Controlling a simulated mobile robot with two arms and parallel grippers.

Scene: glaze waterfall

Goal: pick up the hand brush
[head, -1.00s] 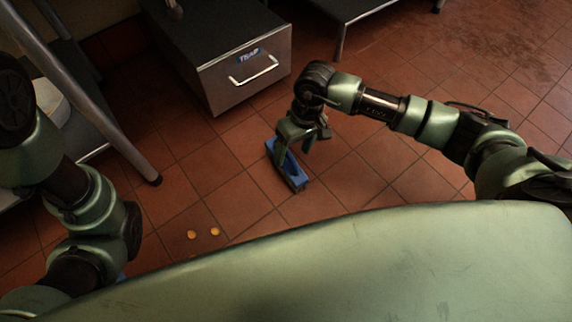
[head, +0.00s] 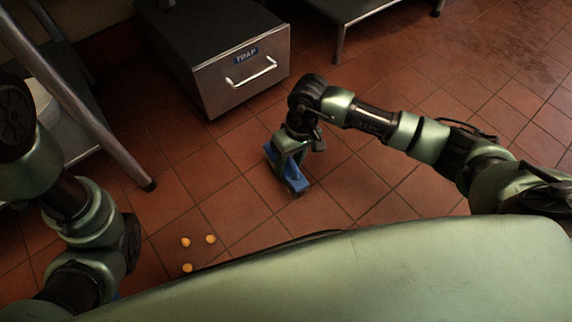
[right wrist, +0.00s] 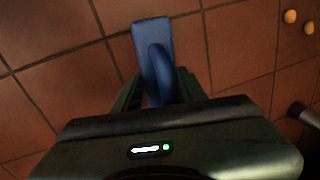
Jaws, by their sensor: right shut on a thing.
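The blue hand brush (head: 295,183) is at the floor in front of the metal box, with a dark lower side. My right gripper (head: 290,160) reaches down over it and is shut on it. In the right wrist view the brush (right wrist: 150,36) shows its flat blue back and raised handle, with the gripper's fingers (right wrist: 159,88) on both sides of the handle. I cannot tell whether the brush still touches the tiles. My left arm shows at the left of the head view, but its gripper is not visible.
A metal box labelled TRAP (head: 238,78) stands behind the brush. A shelf leg (head: 110,130) slants down at the left. Several small orange balls lie on the floor, one here (head: 210,239). The tiles right of the brush are clear.

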